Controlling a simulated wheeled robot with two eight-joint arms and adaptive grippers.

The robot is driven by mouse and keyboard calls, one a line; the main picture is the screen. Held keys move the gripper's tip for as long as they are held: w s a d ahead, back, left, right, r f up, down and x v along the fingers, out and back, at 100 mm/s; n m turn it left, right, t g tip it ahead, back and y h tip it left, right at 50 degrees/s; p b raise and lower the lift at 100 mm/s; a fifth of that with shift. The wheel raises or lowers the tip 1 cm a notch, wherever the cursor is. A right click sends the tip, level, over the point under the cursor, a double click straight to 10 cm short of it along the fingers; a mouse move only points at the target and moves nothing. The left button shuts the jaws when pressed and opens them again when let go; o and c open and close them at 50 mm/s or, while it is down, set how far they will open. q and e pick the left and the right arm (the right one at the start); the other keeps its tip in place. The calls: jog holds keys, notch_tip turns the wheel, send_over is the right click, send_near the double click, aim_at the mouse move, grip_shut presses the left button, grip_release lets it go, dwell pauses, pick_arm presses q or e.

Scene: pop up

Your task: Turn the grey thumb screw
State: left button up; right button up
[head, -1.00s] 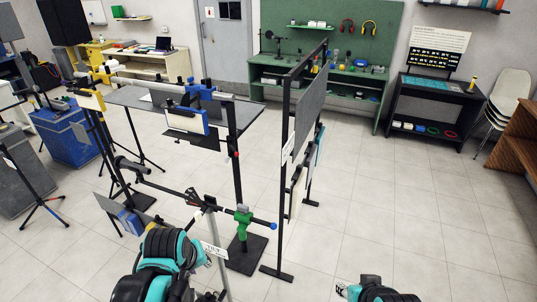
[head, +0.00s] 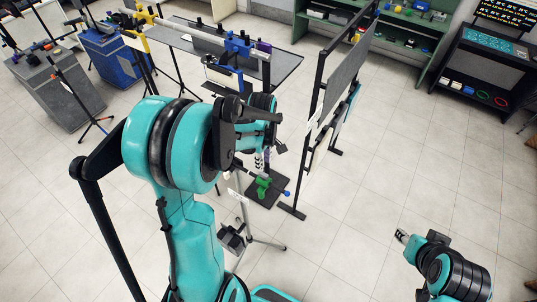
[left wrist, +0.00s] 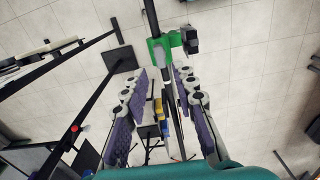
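In the left wrist view, a green clamp (left wrist: 168,45) sits on a dark rod, with a dark grey knob (left wrist: 191,42) on its right side. I cannot tell for sure that this knob is the grey thumb screw. My left gripper (left wrist: 161,78) is open, its purple-padded fingers apart and short of the clamp, with nothing gripped. In the head view, the green clamp (head: 263,188) is low beside my left gripper (head: 262,160), which my arm partly hides. My right gripper (head: 402,237) is at the lower right, away from the clamp; its finger opening is unclear.
A blue ball (head: 287,194) ends the rod by the clamp. A tall black frame with a grey panel (head: 346,70) stands just right of it. A table (head: 280,65) with a blue-clamped rail stands behind. The floor (head: 400,165) at right is clear.

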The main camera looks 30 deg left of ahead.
aim_at(264, 174)
pick_arm(q)
notch_tip(264, 174, down, 8)
jog(key=b, duration=0.5)
jog(key=shift+r+b, duration=0.25)
jog(key=shift+b, duration=0.1)
jog(key=shift+r, duration=0.1)
grip_shut()
